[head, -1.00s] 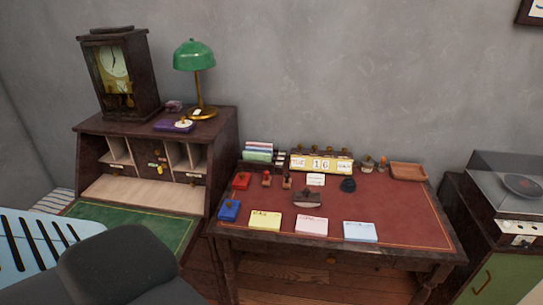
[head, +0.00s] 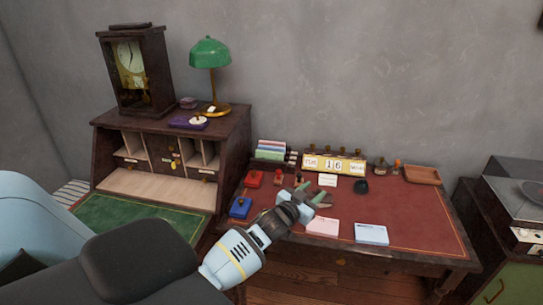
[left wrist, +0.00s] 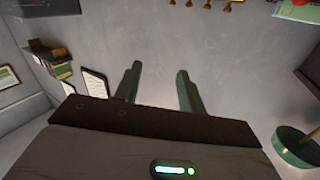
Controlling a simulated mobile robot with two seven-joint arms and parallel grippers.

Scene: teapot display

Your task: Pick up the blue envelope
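A light blue paper item (head: 371,234), flat like an envelope or pad, lies at the front right of the red-topped desk (head: 425,225). A pink-white one (head: 323,227) lies to its left. My left gripper (head: 318,198) is above the desk, left of and behind the light blue item and apart from it. Its two green fingers stand apart with nothing between them in the left wrist view (left wrist: 159,80), where only wall shows beyond. The gripper hides the place of the yellow paper item. My right gripper is not in view.
A rack of coloured papers (head: 271,150) and a date block (head: 335,162) stand at the desk's back. A blue stamp pad (head: 240,207), a red pad (head: 253,179) and a dark round item (head: 361,187) lie on it. The desk's right part is mostly clear.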

